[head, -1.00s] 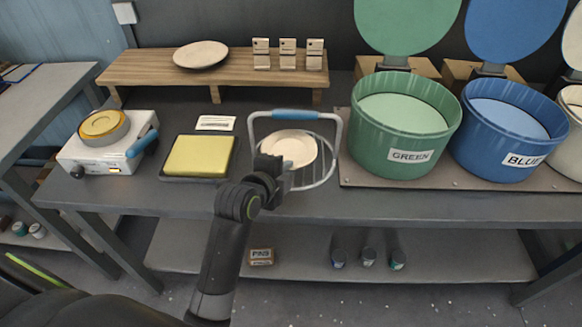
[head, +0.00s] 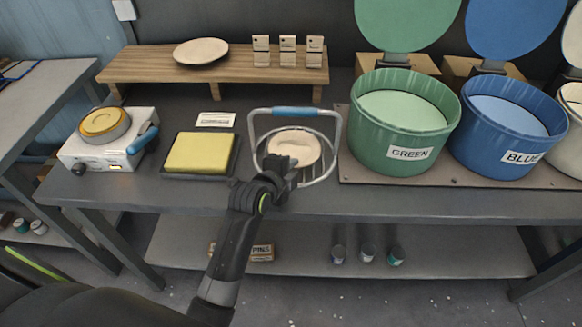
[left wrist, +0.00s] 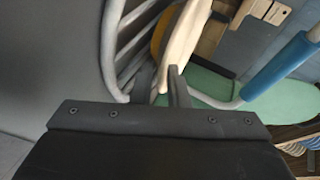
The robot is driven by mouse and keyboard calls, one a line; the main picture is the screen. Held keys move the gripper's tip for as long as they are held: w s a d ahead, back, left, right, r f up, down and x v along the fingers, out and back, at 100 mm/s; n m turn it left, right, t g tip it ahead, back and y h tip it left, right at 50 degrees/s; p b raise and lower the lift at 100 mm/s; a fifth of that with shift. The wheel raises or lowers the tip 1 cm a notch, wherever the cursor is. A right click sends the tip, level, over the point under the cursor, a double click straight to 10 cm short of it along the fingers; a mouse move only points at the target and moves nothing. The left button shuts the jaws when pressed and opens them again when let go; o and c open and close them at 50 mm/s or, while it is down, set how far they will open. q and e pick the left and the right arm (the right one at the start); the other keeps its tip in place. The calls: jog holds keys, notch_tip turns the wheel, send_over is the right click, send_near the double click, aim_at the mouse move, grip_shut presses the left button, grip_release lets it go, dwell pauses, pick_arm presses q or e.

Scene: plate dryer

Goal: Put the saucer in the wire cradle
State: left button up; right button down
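The cream saucer (head: 296,144) is inside the hoop of the grey wire cradle (head: 332,160), leaning at a tilt. The cradle has a blue grip (head: 295,112) on top. My left gripper (head: 283,168) is at the saucer's near lower edge. In the left wrist view the saucer (left wrist: 187,35) shows nearly edge-on, beside the cradle's grey wires (left wrist: 115,45). The two fingers (left wrist: 161,80) are apart, with a gap beside the saucer's rim. The right-hand finger overlaps the rim; contact is unclear. The saucer's lower edge is partly hidden. My right gripper is not in view.
A yellow pad on a black tray (head: 164,173) and a white scale-like device (head: 78,152) stand left of the cradle. The green tub (head: 384,146) stands close on its right, then a blue tub (head: 490,130). A wooden riser (head: 150,76) holding another plate (head: 201,51) is behind.

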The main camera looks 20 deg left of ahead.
pick_arm(q)
jog(key=shift+r, duration=0.2)
jog(key=v, duration=1.2)
dwell(0.4)
